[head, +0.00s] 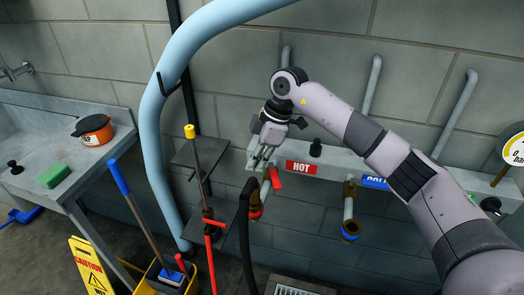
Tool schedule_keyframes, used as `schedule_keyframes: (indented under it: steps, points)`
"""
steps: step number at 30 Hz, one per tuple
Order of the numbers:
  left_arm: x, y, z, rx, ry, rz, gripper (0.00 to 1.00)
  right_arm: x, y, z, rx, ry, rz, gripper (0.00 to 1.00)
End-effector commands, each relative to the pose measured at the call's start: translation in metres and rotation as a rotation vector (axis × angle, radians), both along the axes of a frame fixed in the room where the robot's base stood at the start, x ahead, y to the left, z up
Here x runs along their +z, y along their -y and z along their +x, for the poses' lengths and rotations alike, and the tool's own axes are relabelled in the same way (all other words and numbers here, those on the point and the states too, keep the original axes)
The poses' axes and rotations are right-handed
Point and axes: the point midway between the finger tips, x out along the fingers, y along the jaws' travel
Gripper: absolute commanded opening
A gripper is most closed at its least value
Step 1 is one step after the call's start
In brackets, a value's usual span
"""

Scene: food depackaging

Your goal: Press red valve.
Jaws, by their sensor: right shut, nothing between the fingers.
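The red valve handle (276,178) sits at the left end of the grey wall ledge, just left of the red HOT label (302,167). My right gripper (260,163) reaches down from above, shut and empty, with its fingertips close to the upper left of the red handle. I cannot tell whether they touch it. My left gripper is not in view.
A blue COLD label (376,182), partly hidden by my arm, and a second outlet (350,228) are to the right. A thick blue pipe (153,130) and a yellow-topped pole (196,160) stand left. A sink counter (60,150) and yellow caution sign (92,268) lie further left.

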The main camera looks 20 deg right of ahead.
Motion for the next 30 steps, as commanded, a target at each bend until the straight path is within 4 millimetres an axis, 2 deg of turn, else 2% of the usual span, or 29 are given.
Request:
schedule_keyframes:
  steps: [1, 6, 8, 9, 12, 16, 30]
  points:
    - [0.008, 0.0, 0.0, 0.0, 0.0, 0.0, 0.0, -0.009, -0.004, -0.001, 0.0, -0.007, 0.0, 0.0]
    - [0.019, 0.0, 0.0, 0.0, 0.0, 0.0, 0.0, -0.043, -0.016, 0.001, 0.001, -0.005, 0.001, 0.0]
    - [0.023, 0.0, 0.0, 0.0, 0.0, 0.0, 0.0, -0.05, -0.016, 0.002, -0.003, -0.004, 0.001, 0.0]
    - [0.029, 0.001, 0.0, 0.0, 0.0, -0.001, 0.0, -0.047, -0.005, 0.001, -0.006, -0.001, -0.001, 0.0]
    - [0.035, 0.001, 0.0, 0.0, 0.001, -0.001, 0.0, -0.048, 0.008, -0.002, -0.003, -0.002, -0.001, 0.0]
    - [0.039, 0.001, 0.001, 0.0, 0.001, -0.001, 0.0, -0.049, 0.019, -0.003, -0.002, -0.001, 0.0, 0.0]
    - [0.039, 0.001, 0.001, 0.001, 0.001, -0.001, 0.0, -0.051, 0.023, -0.003, 0.001, 0.0, 0.001, 0.0]
